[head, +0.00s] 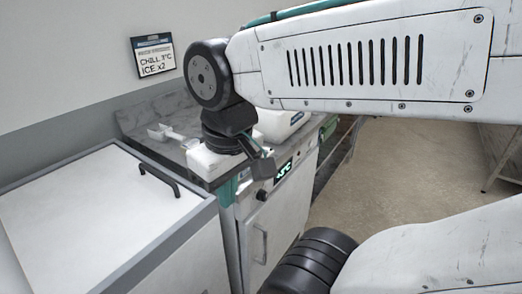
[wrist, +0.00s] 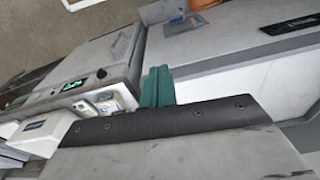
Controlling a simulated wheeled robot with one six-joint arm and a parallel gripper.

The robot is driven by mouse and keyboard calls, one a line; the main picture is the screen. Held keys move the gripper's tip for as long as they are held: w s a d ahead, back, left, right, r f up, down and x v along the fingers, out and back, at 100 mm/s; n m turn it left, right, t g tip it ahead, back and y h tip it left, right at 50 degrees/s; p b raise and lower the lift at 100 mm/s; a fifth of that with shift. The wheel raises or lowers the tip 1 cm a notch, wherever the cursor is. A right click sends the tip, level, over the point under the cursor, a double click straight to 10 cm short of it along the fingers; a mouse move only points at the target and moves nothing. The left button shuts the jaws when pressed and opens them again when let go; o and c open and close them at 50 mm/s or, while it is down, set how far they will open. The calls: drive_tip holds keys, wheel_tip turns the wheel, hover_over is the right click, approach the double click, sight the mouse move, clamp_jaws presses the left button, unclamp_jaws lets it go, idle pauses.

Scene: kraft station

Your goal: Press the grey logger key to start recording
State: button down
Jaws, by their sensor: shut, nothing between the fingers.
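My gripper (head: 263,168), dark grey, is shut and empty in the head view. It hangs over the front edge of the counter, beside the lit display (head: 284,170) of the white cabinet. The display also shows in the wrist view (wrist: 72,86), with a dark round knob next to it. Below the display in the wrist view is a small pale panel (wrist: 108,103) with small coloured parts. It may be the logger, but I cannot make out a grey key on it. In the head view my gripper and arm hide that area.
A white lidded chest (head: 95,215) with a black handle stands at the left. A white scoop (head: 166,133) lies on the grey counter (head: 185,118). A white box (head: 284,122) sits behind my wrist. Open floor (head: 400,170) lies to the right.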

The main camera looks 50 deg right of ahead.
drive_tip(key=w+d+m+t+y, duration=0.35)
drive_tip(key=w+d, duration=0.65)
drive_tip(key=w, duration=0.5)
drive_tip(key=w+d+f+m+t+h, duration=0.1)
drive_tip(key=d+f+t, duration=0.1)
drive_tip(key=d, duration=1)
drive_tip(key=w+d+f+m+t+h, duration=0.1)
drive_tip(key=w+d+m+t, duration=0.1)
drive_tip(key=d, duration=1.1)
drive_tip(key=shift+f, duration=0.35)
drive_tip(key=shift+f+m, duration=0.1)
drive_tip(key=shift+m, duration=0.15)
hover_over(268, 154)
drive_tip(key=shift+f, duration=4.35)
